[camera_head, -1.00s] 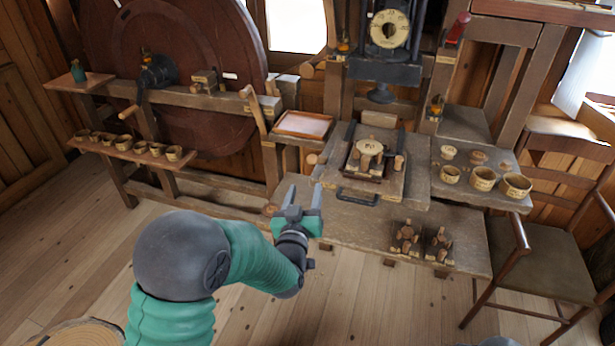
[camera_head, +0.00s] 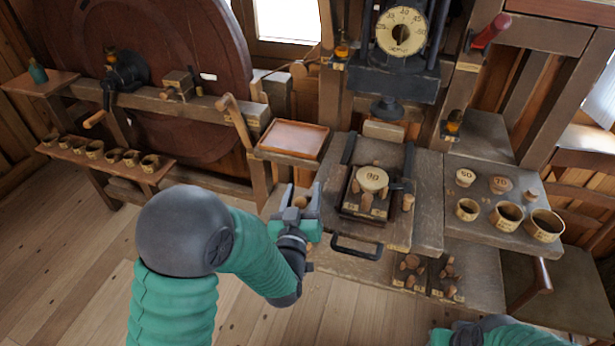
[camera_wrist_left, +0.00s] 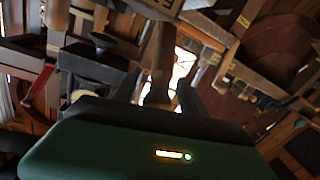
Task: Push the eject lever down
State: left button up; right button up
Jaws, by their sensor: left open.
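No readable label marks the eject lever. A pale wooden lever (camera_head: 238,122) stands tilted left of the small tray, and a red-handled lever (camera_head: 490,34) sticks up on the right of the press. I cannot tell which is the eject lever. My left gripper (camera_head: 301,193) is open and empty in front of the tray, right of and nearer than the wooden lever, apart from both levers. In the left wrist view its dark fingers are spread, with a wooden bar (camera_wrist_left: 161,55) showing beyond them. Part of my right arm shows at the bottom edge; its fingertips are hidden.
The press dial (camera_head: 401,31) is at the top. Below it a block with a round cap (camera_head: 372,179) sits on the bench, with a black pull handle (camera_head: 356,247) in front. Several cups stand on the right shelf (camera_head: 480,236) and left shelf (camera_head: 70,155). A pinkish tray (camera_head: 293,140) lies between.

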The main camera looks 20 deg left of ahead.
pick_arm(q)
jog(key=shift+s+r, duration=0.35)
jog(key=shift+s, duration=0.05)
jog(key=shift+d, duration=0.1)
jog(key=shift+c, duration=0.9)
jog(key=shift+w+d+f, duration=0.1)
jog(key=shift+w, duration=0.05)
jog(key=c, duration=0.5)
grip_shut()
